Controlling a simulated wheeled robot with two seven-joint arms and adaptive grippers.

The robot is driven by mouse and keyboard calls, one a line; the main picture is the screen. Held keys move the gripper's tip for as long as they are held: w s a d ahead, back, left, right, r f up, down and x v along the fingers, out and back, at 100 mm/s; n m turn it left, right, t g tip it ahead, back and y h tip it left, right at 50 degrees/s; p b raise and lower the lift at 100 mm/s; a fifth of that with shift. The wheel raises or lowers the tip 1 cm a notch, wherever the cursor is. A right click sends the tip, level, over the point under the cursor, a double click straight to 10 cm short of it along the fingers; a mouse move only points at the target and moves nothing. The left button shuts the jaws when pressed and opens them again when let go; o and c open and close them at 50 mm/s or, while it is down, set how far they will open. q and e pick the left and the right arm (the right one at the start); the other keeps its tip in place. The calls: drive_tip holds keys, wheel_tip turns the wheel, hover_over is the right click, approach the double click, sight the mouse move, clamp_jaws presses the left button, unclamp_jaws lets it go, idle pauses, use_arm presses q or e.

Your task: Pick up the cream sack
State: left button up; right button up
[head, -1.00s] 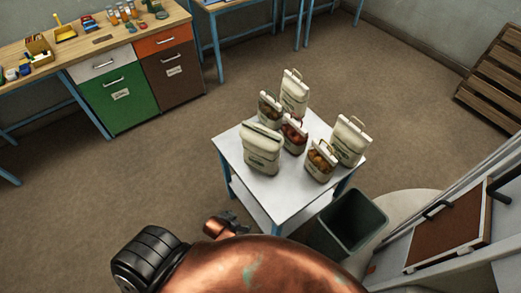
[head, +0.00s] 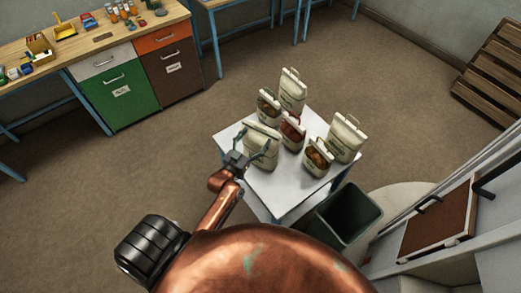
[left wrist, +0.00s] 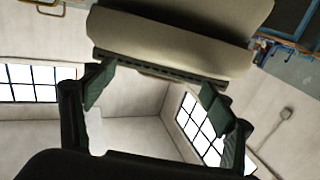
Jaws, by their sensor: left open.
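A plain cream sack (head: 262,139) with a folded top stands upright at the left front of the small white table (head: 282,196). My left gripper (head: 247,153) is open at the near side of this sack and covers part of its front in the head view. In the left wrist view the sack's folded top (left wrist: 170,45) fills the upper middle. The open fingers of my left gripper (left wrist: 158,97) reach toward it, one on each side, with nothing held between them. I cannot tell whether a fingertip touches the cloth. My right gripper is not in view.
Close by stand a tall cream sack (head: 291,92) at the back, another (head: 345,138) at the right, and sacks with windowed fronts (head: 318,158) between. A dark bin (head: 345,213) stands near the table's right front. The floor left of the table is clear.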

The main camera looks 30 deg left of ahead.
sight(261, 134)
use_arm(q)
drive_tip(key=w, duration=0.3)
drive_tip(key=w+p, duration=0.1)
drive_tip(key=w, duration=0.1)
drive_tip(key=shift+a+f, duration=0.1)
drive_tip(key=shift+a, duration=0.15)
drive_tip(key=shift+c, duration=0.2)
clamp_jaws()
drive_tip(key=shift+w+r, duration=0.15)
drive_tip(key=shift+r, duration=0.25)
